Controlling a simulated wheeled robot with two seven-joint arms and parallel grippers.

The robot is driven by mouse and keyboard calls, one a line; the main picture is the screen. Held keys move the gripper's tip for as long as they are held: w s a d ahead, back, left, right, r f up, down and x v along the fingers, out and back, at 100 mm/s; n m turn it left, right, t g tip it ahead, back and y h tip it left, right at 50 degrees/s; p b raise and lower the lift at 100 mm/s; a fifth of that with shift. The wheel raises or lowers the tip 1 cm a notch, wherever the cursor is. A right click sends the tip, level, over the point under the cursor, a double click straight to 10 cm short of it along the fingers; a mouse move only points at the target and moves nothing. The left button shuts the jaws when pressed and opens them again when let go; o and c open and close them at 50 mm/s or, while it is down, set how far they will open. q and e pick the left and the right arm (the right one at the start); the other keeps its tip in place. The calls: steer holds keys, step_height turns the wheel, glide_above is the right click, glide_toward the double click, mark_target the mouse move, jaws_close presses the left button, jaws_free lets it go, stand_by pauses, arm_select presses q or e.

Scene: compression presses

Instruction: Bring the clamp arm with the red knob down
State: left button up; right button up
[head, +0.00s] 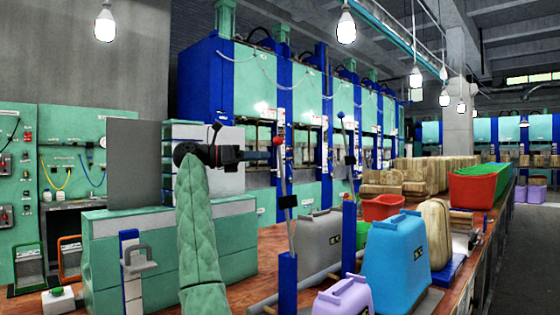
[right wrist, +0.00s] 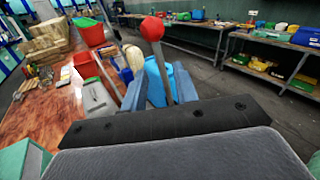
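The clamp arm's red knob (head: 277,141) tops a thin metal rod (head: 286,185) that stands nearly upright, leaning slightly, above a blue post (head: 287,285). My right gripper (head: 268,154) is at the rod's upper end, by the knob. In the right wrist view, the red knob (right wrist: 152,28) and rod (right wrist: 163,70) show between the spread fingers of my right gripper (right wrist: 160,92). The fingers look apart from the rod, and the gripper is open. My left gripper is not in view.
A second lever with a blue knob (head: 340,115) stands to the right. Grey (head: 318,240), blue (head: 396,250) and purple (head: 343,298) containers crowd the wooden table (head: 240,285) around the posts. A green box-like unit (head: 110,250) stands at left.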

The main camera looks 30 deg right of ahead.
mark_target(280, 156)
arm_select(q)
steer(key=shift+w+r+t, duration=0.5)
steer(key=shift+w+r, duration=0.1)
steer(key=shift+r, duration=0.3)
arm_select(e)
steer(key=shift+x, duration=3.1)
steer(key=shift+c, duration=0.3)
jaws_close()
